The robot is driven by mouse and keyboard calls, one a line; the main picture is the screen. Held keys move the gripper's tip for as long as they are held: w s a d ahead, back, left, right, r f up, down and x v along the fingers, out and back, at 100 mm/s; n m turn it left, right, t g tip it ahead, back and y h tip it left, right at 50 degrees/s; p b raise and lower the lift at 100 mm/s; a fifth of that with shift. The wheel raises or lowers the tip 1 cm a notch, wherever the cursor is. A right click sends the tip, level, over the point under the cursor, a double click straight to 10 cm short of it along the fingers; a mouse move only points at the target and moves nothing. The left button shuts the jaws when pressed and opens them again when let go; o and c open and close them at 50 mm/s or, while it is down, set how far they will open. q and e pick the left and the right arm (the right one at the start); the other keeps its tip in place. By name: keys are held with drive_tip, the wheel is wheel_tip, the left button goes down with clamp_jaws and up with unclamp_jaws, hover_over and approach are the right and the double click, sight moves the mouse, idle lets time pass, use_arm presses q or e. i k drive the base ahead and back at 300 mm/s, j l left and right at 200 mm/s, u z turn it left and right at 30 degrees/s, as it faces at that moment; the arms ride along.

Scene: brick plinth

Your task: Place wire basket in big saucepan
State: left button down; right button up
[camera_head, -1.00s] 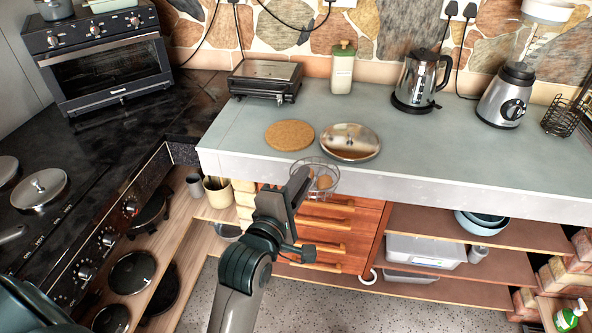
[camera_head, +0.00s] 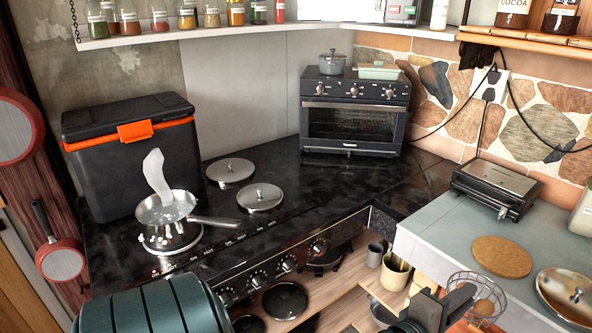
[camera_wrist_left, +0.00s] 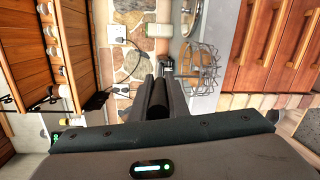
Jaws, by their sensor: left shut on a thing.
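The wire basket (camera_head: 484,311) hangs near the lower right of the head view, in front of the worktop edge, with brown round things inside. It also shows in the left wrist view (camera_wrist_left: 203,72), beside the fingertips. The basket is well apart from the saucepan. My right gripper is out of view.
Two round metal lids (camera_head: 260,196) lie on the black hob. A black and orange cool box (camera_head: 125,150) stands behind the saucepan. A toaster oven (camera_head: 353,115) fills the corner. A cork mat (camera_head: 501,257) and a metal lid (camera_head: 570,295) lie on the worktop.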

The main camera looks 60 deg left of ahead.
sight(165, 245)
drive_tip(key=u, duration=1.95)
drive_tip(key=k+j, duration=0.4)
drive_tip(key=k+u, duration=0.05)
drive_tip(key=k, duration=0.05)
